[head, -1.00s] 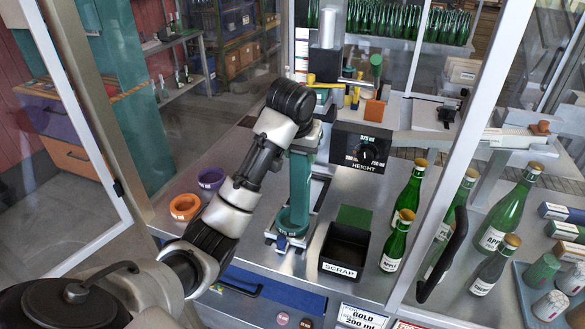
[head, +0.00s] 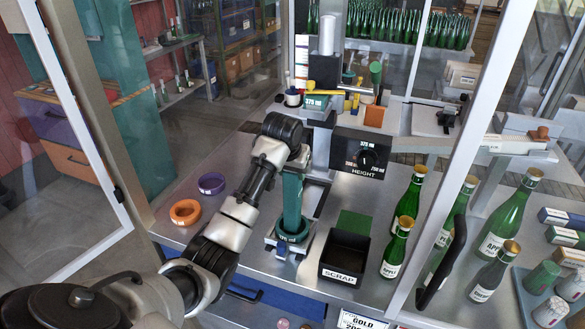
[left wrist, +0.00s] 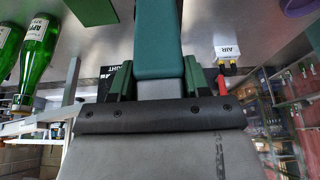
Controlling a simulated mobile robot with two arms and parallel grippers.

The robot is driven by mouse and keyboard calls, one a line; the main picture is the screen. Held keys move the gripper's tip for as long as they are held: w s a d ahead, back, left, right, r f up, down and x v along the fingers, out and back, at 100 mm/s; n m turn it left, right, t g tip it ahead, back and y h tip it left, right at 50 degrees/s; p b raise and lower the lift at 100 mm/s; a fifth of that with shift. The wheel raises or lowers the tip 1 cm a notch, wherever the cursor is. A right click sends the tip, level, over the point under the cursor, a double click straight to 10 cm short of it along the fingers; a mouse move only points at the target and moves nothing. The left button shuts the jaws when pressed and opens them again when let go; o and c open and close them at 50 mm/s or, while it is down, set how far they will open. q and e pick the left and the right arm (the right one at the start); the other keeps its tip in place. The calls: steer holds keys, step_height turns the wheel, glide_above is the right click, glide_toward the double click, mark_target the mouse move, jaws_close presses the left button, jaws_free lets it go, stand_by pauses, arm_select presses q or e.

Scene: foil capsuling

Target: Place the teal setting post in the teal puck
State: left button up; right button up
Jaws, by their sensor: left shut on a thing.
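The teal setting post (head: 291,203) stands upright in the head view, below my left wrist. My left gripper (head: 294,172) is shut on its upper part. In the left wrist view the teal post (left wrist: 158,42) runs out from between the dark green fingers (left wrist: 158,84). The teal puck (head: 292,237) is a low ring on a metal plate near the bench front. The post's lower end is over the puck and overlaps its ring; I cannot tell whether it is fully seated. My right gripper is not in view.
A purple ring (head: 211,183) and an orange ring (head: 185,211) lie left of my forearm. The black SCRAP bin (head: 345,256) is right of the puck. The HEIGHT dial box (head: 361,154) is behind it. Green bottles (head: 396,248) stand at the right, beside a door frame.

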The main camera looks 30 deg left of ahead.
arm_select(q)
steer(key=o, duration=1.1)
steer(key=shift+f, duration=0.1)
steer(key=v, duration=1.2)
steer(key=shift+s, duration=0.15)
steer(key=shift+d, duration=0.1)
